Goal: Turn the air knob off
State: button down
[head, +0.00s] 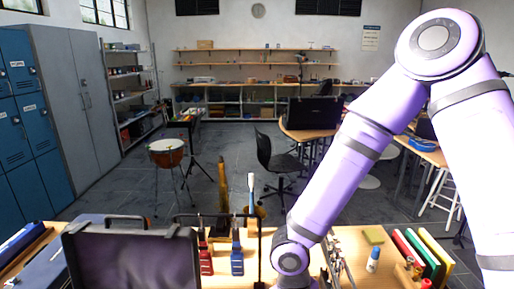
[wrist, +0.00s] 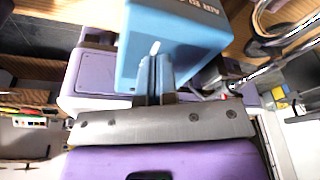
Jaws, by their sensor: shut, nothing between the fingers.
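In the wrist view a light blue box (wrist: 185,35) with white lettering that begins "AIR" fills the top middle. My gripper (wrist: 156,62) has its dark fingers together, with nothing between them, and their tips overlap the box's face. A small white mark (wrist: 155,47) shows right at the fingertips. It may belong to the air knob, but the knob's shape and setting cannot be made out behind the fingers. I cannot tell whether the fingers touch it. In the head view my arm reaches down to the bench, and my gripper is out of sight below the bottom edge.
In the head view, a dark case (head: 135,262) stands at the bench's left. Red (head: 206,260) and blue (head: 237,262) items stand near a black stand. Metal tubing (wrist: 275,65) curves beside the box.

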jog(key=shift+s+f, duration=0.4)
jog(key=shift+s, duration=0.15)
dwell(0.5)
jog(key=shift+w+a, duration=0.2)
jog(key=shift+w, duration=0.05)
jog(key=shift+r, duration=0.15)
jog(key=shift+w+a+r, duration=0.15)
jog(key=shift+r, duration=0.05)
jog(key=v, duration=0.5)
jog(key=shift+s+d, duration=0.2)
jog(key=shift+s, duration=0.05)
jog(key=shift+r, duration=0.25)
